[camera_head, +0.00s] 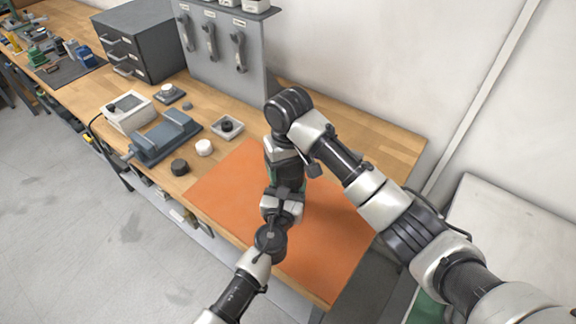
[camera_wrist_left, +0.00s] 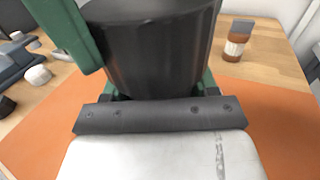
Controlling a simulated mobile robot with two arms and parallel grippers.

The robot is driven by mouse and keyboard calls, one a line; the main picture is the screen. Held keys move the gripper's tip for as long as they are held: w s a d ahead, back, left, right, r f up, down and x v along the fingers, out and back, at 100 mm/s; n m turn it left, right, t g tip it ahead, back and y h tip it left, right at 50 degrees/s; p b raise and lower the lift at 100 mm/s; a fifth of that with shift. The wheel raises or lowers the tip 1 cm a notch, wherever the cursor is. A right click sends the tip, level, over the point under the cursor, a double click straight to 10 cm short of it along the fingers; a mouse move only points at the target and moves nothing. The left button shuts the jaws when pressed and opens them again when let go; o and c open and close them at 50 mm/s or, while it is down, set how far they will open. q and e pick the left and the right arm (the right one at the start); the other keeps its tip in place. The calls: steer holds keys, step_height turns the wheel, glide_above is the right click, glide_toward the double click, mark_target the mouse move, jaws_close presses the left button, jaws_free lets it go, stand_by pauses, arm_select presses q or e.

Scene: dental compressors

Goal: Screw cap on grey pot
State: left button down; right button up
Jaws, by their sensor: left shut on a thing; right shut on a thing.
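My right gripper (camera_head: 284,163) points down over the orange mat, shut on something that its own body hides. My left gripper (camera_head: 281,184) comes in low from the front, just below it. In the left wrist view a large dark grey pot (camera_wrist_left: 150,50) stands upright close in front of the left palm, with green finger parts beside it. The left gripper is shut on this pot. What the right gripper holds is not visible.
An orange mat (camera_head: 228,185) lies under both grippers. Left of it are a black round piece (camera_head: 180,167), a white round piece (camera_head: 204,147), a small tray (camera_head: 227,127) and a blue-grey fixture (camera_head: 165,138). A brown bottle (camera_wrist_left: 237,42) stands behind the pot.

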arm_select(q)
steer(key=shift+s+f, duration=0.1)
steer(key=shift+f, duration=0.2)
arm_select(e)
steer(key=m, duration=0.4)
steer(key=shift+a+m, duration=0.1)
steer(key=shift+m, duration=0.3)
steer(key=m, duration=0.4)
steer(key=shift+r+m, duration=0.1)
steer(key=shift+m, duration=0.2)
steer(key=o, duration=0.9)
step_height(320, 180, up, 12)
